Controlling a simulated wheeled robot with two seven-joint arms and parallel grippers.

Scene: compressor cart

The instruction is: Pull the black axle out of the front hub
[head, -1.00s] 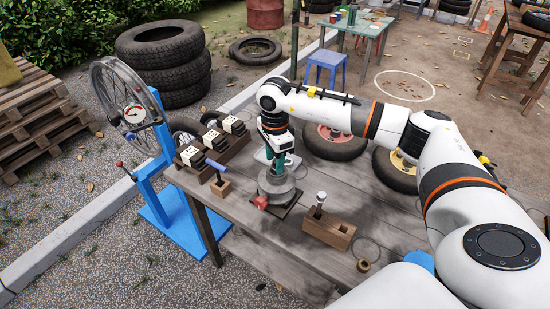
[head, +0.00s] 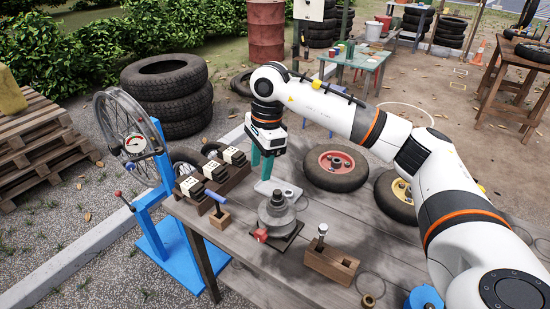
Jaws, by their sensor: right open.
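A grey stepped round part (head: 277,214), which looks like the front hub, stands upright on a dark square plate (head: 290,240) on the wooden bench. My left gripper is out of view.
A wooden holder (head: 330,262) with a white-capped tool stands to the right. A light grey flat device (head: 268,187) lies behind the hub. Black-and-white blocks (head: 234,156) and a blue-handled tool (head: 216,198) are on the left.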

